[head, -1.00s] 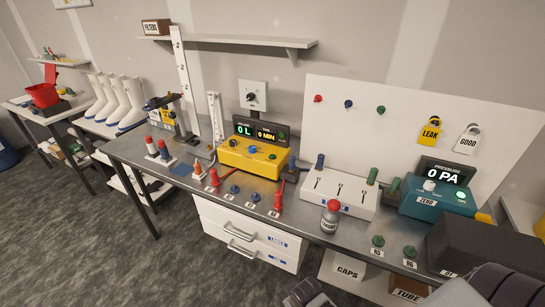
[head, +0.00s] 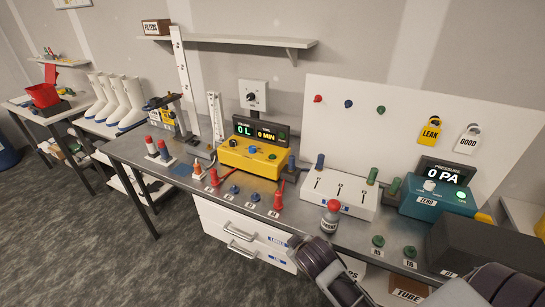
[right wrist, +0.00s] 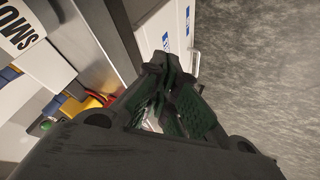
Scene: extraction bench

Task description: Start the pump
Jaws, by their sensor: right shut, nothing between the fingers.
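The yellow pump box (head: 250,163) stands on the bench in the head view. Its top carries a blue knob (head: 252,149) and a small green button (head: 272,156). The display (head: 262,130) behind it reads 0 L and 0 MIN. My right gripper (right wrist: 163,68) is shut and empty in the right wrist view, in front of the bench's drawers. Part of the yellow box (right wrist: 75,106) shows left of its fingers. In the head view my right arm comes in at the bottom, at the front edge, apart from the pump. My left gripper is out of view.
A red-topped bottle (head: 331,216) stands near the front edge, between the pump and my arm. Red and blue fittings (head: 233,190) line the front of the pump. A white three-lever box (head: 340,192) and a teal pressure gauge (head: 437,202) stand to the right. A wall dial (head: 252,96) hangs behind.

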